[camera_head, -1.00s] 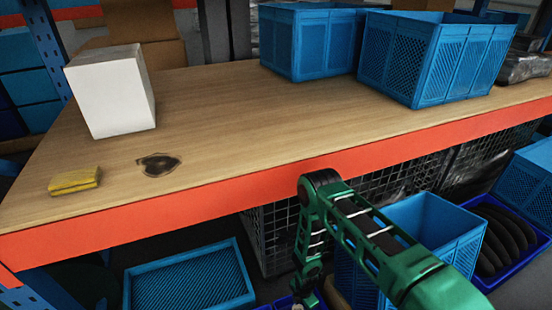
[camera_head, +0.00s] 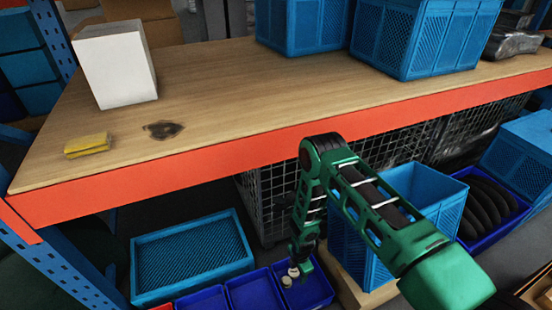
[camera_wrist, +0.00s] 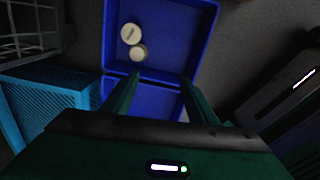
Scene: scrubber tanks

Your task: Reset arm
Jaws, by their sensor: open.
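My green arm reaches down in front of the workbench in the head view, with its elbow at the bench's orange front edge. My gripper (camera_wrist: 155,95) is open and empty in the wrist view, its two green fingers spread apart. It points down over a dark blue bin (camera_wrist: 185,35) that holds two round pale pieces (camera_wrist: 135,42). In the head view the gripper end hangs low over the dark blue bins (camera_head: 302,288) and partly hides them. The fingertips are hard to make out there.
The wooden workbench (camera_head: 230,95) carries a yellow sponge (camera_head: 88,145), a dark stain (camera_head: 163,130), a white box (camera_head: 117,68) and blue crates (camera_head: 425,40). Below it are a wire cage (camera_head: 268,205), a light blue tray (camera_head: 190,255) and another blue crate (camera_head: 440,200) close beside my arm.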

